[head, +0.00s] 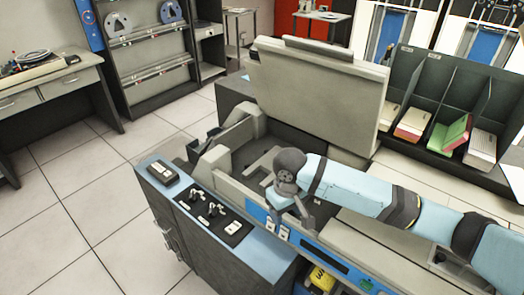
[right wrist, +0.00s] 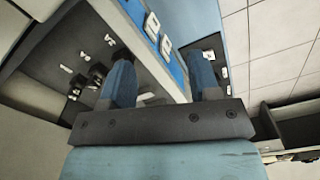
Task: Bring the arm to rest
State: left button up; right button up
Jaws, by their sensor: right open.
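My right arm reaches in from the right in the head view, and its gripper (head: 290,207) is over the front edge of the grey card machine (head: 320,90). In the right wrist view the two blue fingers of this gripper (right wrist: 162,72) are spread apart with nothing held between them. White switches (head: 271,226) on the blue front strip lie close to the gripper in the head view. They also show beyond the fingers in the right wrist view (right wrist: 152,26). The gap between fingers and panel is hard to judge. My left gripper is in neither view.
The machine's big lid stands raised behind the gripper. A control panel (head: 208,213) with knobs is at the front left. A dark rack (head: 484,85) holding several card decks (head: 411,122) is at the right. Open tiled floor (head: 60,215) lies at the left.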

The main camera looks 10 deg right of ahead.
jog(key=s+a+f+t+y+p, duration=0.4)
jog(key=s+a+f+y, duration=0.2)
jog(key=s+a, duration=0.15)
pick_arm(q)
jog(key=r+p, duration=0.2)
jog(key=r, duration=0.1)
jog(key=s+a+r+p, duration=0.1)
jog(key=p, duration=0.1)
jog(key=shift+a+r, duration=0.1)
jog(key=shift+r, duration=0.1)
pick_arm(e)
jog(key=s+d+f+m+t+h, duration=0.1)
jog(key=s+d+f+t+h, duration=0.1)
jog(key=s+d+t, duration=0.5)
jog(key=s+d, duration=0.3)
jog(key=s, duration=0.3)
jog(key=shift+s+d+f+h, duration=0.25)
jog(key=shift+d+f+h, duration=0.05)
jog(key=shift+d+h, duration=0.1)
jog(key=shift+a, duration=0.1)
